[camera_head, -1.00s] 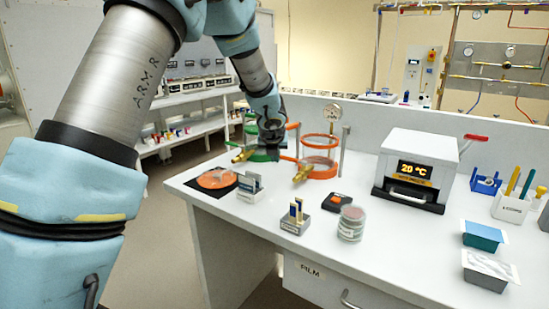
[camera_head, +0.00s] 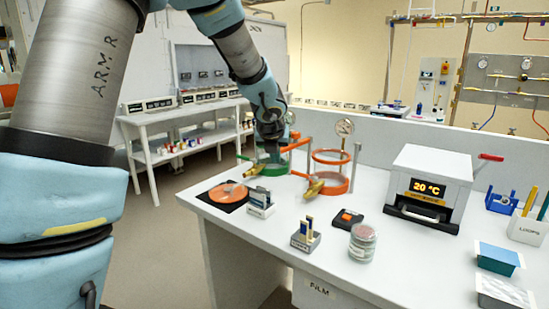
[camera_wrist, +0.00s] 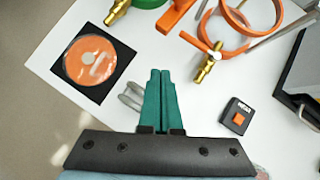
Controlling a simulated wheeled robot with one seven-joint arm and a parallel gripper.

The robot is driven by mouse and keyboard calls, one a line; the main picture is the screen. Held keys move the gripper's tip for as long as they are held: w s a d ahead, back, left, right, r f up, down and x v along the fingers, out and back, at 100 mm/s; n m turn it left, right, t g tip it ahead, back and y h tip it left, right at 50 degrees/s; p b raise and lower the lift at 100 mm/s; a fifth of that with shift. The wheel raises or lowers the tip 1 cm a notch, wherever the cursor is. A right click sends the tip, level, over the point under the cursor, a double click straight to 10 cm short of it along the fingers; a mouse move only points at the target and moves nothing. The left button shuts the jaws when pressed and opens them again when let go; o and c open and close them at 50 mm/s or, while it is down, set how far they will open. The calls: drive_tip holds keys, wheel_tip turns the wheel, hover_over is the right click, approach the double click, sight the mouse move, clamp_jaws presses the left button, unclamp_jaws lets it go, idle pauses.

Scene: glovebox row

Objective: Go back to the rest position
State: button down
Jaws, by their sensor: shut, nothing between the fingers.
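My gripper (camera_wrist: 159,76) shows in the wrist view as two green fingers pressed together with nothing between them. It is above the bench, between the orange disc on a black square (camera_wrist: 90,62) and the small black box with an orange button (camera_wrist: 238,116). A grey item is partly hidden behind the fingers. In the head view my gripper (camera_head: 271,150) points down near the green-based jar, at the far left part of the bench. Its fingertips are hard to make out there against the green.
An orange-ringed jar (camera_head: 330,184) with a brass valve stands close by. The bench (camera_head: 270,232) also carries slide holders (camera_head: 306,236), a dish stack (camera_head: 362,243), a heater reading 20 °C (camera_head: 430,187) and blue-topped box (camera_head: 498,257). The floor left of the bench is clear.

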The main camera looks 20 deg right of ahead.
drive_tip(key=s+a+f+n+g+y, duration=0.1)
drive_tip(key=s+a+f+n+y, duration=0.1)
drive_tip(key=a+n, duration=0.85)
drive_tip(key=s+a+f+n+g+y, duration=0.1)
drive_tip(key=s+a+f+n, duration=0.1)
drive_tip(key=a+n, duration=0.8)
drive_tip(key=s+a+f+n+g, duration=0.3)
drive_tip(key=s+a+n, duration=1)
drive_tip(key=n, duration=0.7)
drive_tip(key=shift+a, duration=0.3)
